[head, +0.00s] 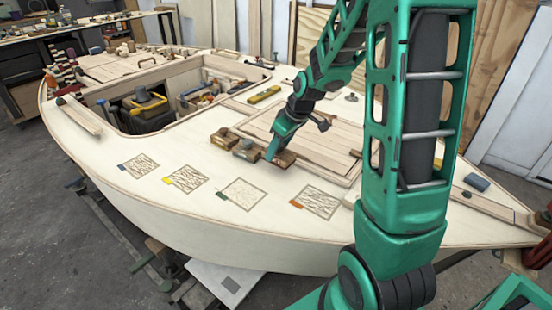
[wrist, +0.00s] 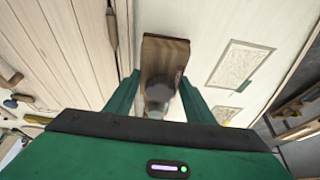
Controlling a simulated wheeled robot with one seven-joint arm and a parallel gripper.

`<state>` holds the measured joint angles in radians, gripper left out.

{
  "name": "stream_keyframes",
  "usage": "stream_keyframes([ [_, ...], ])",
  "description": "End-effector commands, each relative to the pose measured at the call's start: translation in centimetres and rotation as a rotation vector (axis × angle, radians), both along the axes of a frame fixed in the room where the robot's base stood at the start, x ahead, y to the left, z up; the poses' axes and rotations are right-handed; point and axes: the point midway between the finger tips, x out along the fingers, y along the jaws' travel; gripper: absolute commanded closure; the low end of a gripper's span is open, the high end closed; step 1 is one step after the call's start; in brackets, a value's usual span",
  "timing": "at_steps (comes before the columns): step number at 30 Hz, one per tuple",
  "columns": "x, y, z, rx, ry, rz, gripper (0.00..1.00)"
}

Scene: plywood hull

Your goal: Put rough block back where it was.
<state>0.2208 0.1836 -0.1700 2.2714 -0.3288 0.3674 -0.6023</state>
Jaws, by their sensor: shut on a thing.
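My gripper (head: 274,154) is low over the pale deck, at the right end of a short row of wooden blocks. It is shut on a brown wooden block (head: 285,159) with a grey knob. In the wrist view this block (wrist: 165,52) sits between my two green fingers, with the knob toward me. I cannot tell whether it touches the deck, or which block is the rough one by its surface. Two similar blocks with dark knobs, a left one (head: 223,139) and a middle one (head: 246,152), stand just left of my gripper.
Several patterned squares lie along the near deck, with blue (head: 138,164), yellow (head: 185,179), green (head: 241,194) and orange (head: 318,202) tags. An open cockpit (head: 110,92) with tools is at the left. A planked hatch (head: 325,140) lies behind my gripper. A yellow level (head: 264,95) lies farther back.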

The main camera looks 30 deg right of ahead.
Motion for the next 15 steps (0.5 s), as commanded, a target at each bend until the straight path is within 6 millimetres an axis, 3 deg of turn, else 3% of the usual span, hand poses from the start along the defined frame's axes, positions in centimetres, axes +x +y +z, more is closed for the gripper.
stream_keyframes([
  [8,-0.1,0.0,-3.5,0.001,0.003,0.000,0.87],
  [15,0.0,0.1,-3.9,0.001,0.000,0.000,0.87],
])
